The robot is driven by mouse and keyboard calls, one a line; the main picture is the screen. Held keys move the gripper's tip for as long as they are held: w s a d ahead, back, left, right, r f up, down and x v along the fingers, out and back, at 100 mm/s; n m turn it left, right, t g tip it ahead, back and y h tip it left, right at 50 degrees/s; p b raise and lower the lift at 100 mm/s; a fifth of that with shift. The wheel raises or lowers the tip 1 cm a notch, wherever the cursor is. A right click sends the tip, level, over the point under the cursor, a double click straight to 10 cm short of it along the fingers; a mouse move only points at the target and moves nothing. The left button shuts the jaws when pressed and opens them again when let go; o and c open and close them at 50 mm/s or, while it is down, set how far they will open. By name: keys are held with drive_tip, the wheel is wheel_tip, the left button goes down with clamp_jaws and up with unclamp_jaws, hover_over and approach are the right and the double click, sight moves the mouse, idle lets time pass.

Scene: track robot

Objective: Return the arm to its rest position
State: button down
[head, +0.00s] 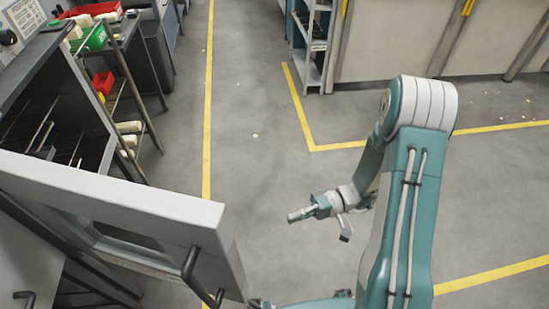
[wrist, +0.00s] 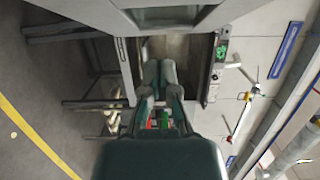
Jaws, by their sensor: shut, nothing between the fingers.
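My teal arm stands at the right of the head view, with its forearm reaching down and left. My gripper (head: 291,216) points left over open floor, to the right of a grey cabinet door. In the wrist view my gripper's two fingers (wrist: 160,64) lie close together with nothing held between them. The arm is bent and raised, clear of the door in the head view.
The grey door (head: 120,205) stands open at lower left, with a dark handle (head: 195,280). Behind it is a rack with green (head: 92,38) and red bins (head: 103,83). A grey shelf (head: 312,45) stands at the back. The middle floor is clear.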

drive_tip(key=s+d+r+m+t+h, duration=0.1)
drive_tip(key=s+d+r+t+h, duration=0.1)
drive_tip(key=r+h, duration=0.3)
drive_tip(key=s+d+r+m+t+h, duration=0.1)
drive_tip(key=r+t+h, duration=0.4)
drive_tip(key=r, duration=0.5)
drive_tip(key=s+d+r+m+t+h, duration=0.1)
drive_tip(key=s+d+r+t+h, duration=0.2)
drive_tip(key=r+h, duration=0.4)
drive_tip(key=shift+s+d+r+t, duration=0.3)
drive_tip(key=shift+s+d, duration=0.2)
drive_tip(key=shift+s, duration=0.4)
drive_tip(key=shift+a, duration=0.15)
